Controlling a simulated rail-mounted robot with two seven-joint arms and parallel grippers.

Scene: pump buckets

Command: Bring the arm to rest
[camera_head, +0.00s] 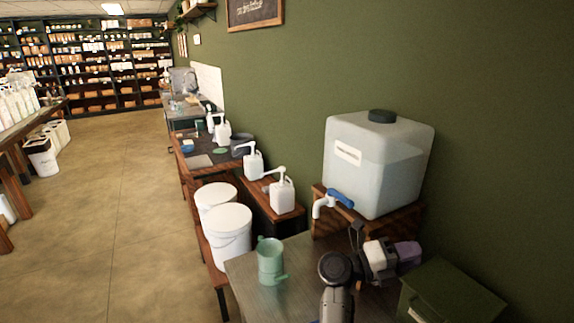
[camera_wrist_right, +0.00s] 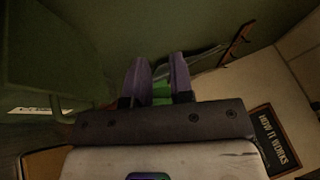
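My right arm comes up from the bottom of the head view. Its gripper (camera_head: 410,253), with purple fingers, is to the right of the wrist, below the water tank and close to the wall. In the right wrist view the two purple fingers (camera_wrist_right: 160,80) stand apart with a gap between them, and I see nothing held. A bright green patch shows in the gap; I cannot tell what it is. My left gripper is not in view.
A translucent tank (camera_head: 385,165) with a blue-handled tap (camera_head: 335,200) stands on a wooden stand. A green jug (camera_head: 271,262) is on the grey table (camera_head: 245,270). White buckets (camera_head: 228,235) and pump bottles (camera_head: 282,195) stand beyond. A dark green box (camera_head: 455,290) is at lower right.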

